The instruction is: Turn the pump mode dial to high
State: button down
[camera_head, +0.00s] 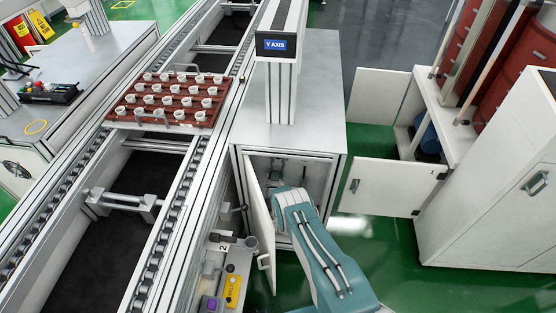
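I cannot make out a pump mode dial in this view. My teal arm reaches up from the lower right to the open front of the metal cabinet (338,172) under the Y AXIS column. Its far end is at the opening, where it blocks much of the inside. Small grey parts show in the shadow just beyond it; I cannot tell whether they are my gripper or cabinet fittings. My gripper's fingers cannot be made out. The cabinet door (257,215) stands open to the left of my arm.
The conveyor (176,237) runs along the left, carrying a brown tray (112,118) of white pots. A yellow control box (232,290) sits by its lower edge. Right, a white cabinet has an open door (385,187) and a blue object (428,137). Green floor is clear between.

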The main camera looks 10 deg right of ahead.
jog(key=shift+s+f, duration=0.15)
jog(key=shift+f, duration=0.3)
jog(key=shift+c, duration=1.8)
grip_release()
jog(key=shift+r, duration=0.2)
jog(key=shift+r, duration=0.2)
notch_tip(320, 180, up, 10)
jog(key=shift+f, duration=0.25)
jog(key=shift+a, duration=0.1)
